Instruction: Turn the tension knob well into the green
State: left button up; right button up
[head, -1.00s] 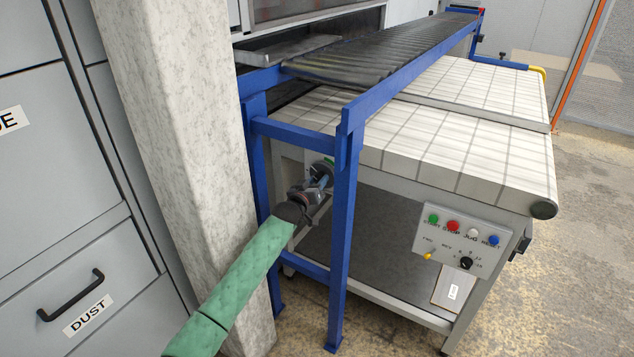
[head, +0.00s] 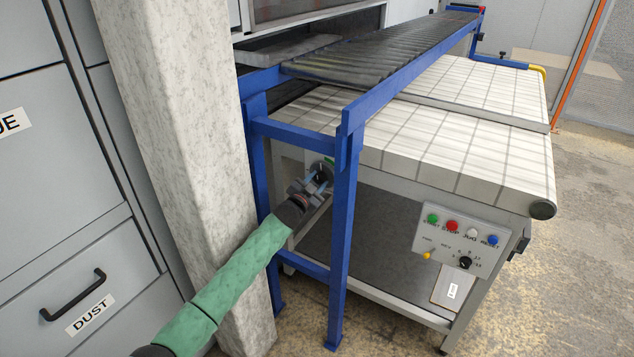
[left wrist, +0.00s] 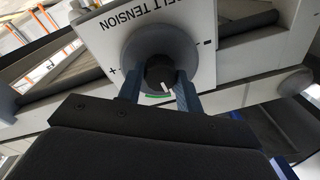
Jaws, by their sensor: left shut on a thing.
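The tension knob (left wrist: 160,72) is dark and round with a white pointer line, in the left wrist view. It sits on a grey disc (left wrist: 136,47) on a white plate (left wrist: 100,38) lettered "BELT TENSION", with plus and minus marks. A short green arc (left wrist: 156,97) shows at the disc's edge near the pointer; part of the scale is hidden by my gripper. My left gripper (left wrist: 160,88) is shut on the knob, one finger on each side. In the head view my left gripper (head: 320,180) reaches the knob behind the blue frame. My right gripper is out of view.
A blue frame post (head: 345,240) stands just right of my left gripper. A concrete pillar (head: 185,150) stands close on the left. The white belt (head: 450,140) and a control box (head: 461,240) are to the right.

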pick_arm(q)
jog(key=m, duration=0.3)
jog(key=shift+m, duration=1.1)
jog(key=shift+f, duration=0.1)
jog(key=shift+h, duration=0.3)
jog(key=o, duration=1)
